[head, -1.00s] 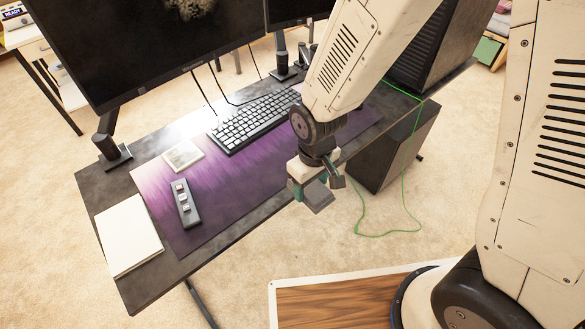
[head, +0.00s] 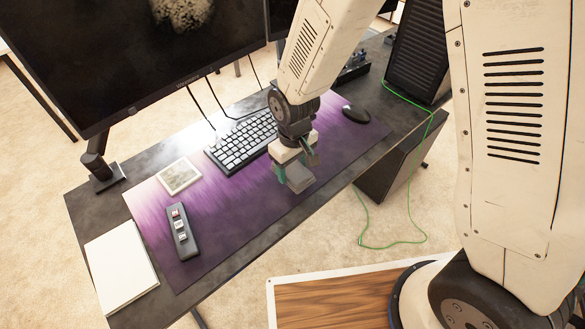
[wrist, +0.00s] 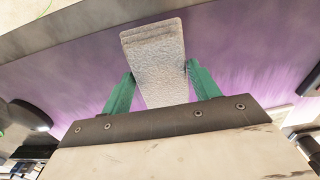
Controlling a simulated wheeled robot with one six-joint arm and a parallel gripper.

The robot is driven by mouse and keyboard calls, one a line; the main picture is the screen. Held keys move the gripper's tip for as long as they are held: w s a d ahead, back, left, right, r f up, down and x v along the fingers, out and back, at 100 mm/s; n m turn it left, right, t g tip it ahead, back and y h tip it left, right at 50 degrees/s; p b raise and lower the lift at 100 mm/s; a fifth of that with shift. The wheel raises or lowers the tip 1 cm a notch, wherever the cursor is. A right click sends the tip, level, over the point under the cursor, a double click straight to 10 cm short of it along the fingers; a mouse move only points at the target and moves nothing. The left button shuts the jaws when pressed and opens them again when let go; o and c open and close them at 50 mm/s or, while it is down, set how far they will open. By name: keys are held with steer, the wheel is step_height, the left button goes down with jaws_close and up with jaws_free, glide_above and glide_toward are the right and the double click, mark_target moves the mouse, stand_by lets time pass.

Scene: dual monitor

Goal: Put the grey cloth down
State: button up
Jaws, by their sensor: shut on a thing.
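My gripper (head: 293,176) is over the front right part of the purple desk mat (head: 235,205), just in front of the keyboard. Its green fingers are shut on a folded grey cloth (head: 303,184), which sticks out below them. In the wrist view the cloth (wrist: 155,62) is a pale grey, rough-looking strip between the two green fingers (wrist: 162,88), with the mat (wrist: 240,40) behind it. I cannot tell whether the cloth touches the mat.
The black keyboard (head: 240,140) lies behind the gripper, and a black mouse (head: 356,114) to its right. A remote-like device (head: 182,230), a square pale coaster (head: 179,176) and a white notebook (head: 120,265) lie left. Mat between device and gripper is clear.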

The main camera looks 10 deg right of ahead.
mark_target(293, 169)
steer(key=shift+f, duration=1.8)
steer(key=shift+f, duration=0.15)
steer(key=o, duration=0.9)
